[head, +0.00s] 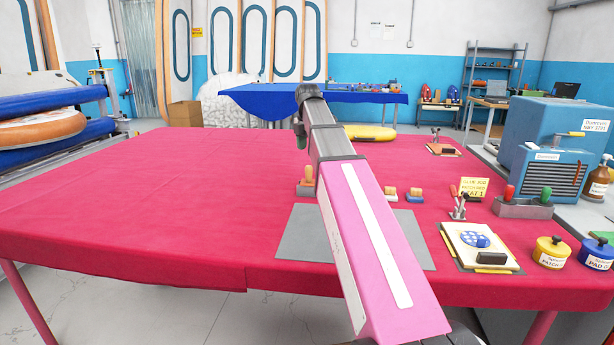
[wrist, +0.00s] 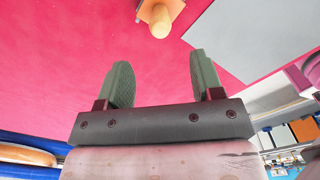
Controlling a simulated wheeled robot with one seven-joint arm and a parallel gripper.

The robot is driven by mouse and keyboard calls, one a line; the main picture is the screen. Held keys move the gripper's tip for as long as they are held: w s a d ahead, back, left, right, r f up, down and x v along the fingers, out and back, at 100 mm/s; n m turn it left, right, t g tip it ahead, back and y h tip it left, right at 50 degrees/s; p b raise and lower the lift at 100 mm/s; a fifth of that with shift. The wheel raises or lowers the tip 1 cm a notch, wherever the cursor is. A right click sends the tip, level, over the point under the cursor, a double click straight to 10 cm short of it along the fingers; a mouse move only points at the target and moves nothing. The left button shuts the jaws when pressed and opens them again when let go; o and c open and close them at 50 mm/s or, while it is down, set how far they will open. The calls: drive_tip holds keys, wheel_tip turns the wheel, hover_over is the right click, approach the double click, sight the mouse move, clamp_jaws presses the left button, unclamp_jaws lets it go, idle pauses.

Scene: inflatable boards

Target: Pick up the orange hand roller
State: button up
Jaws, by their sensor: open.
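An orange piece with a rounded tan handle (wrist: 160,22), which looks like the orange hand roller, lies on the red table at the top edge of the wrist view, partly cut off. In the head view it seems to be the tan-handled piece (head: 306,182) just left of my arm, by the grey mat's back edge. My gripper (wrist: 162,78) is open and empty, its two green-grey fingers apart, with the handle beyond the fingertips and not between them. In the head view my gripper (head: 300,136) hangs above the table, largely hidden by my arm.
A grey mat (head: 293,236) lies beside the roller, partly behind my arm. Two small orange-topped pieces (head: 391,193) (head: 415,195) stand to the right. A board with a blue patch (head: 474,240), clamps and pots crowd the right side. The table's left half (head: 140,190) is clear.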

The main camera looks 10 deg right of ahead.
sight(309, 182)
drive_tip(key=f, duration=1)
drive_tip(key=shift+d+f, duration=0.2)
drive_tip(key=c, duration=1.1)
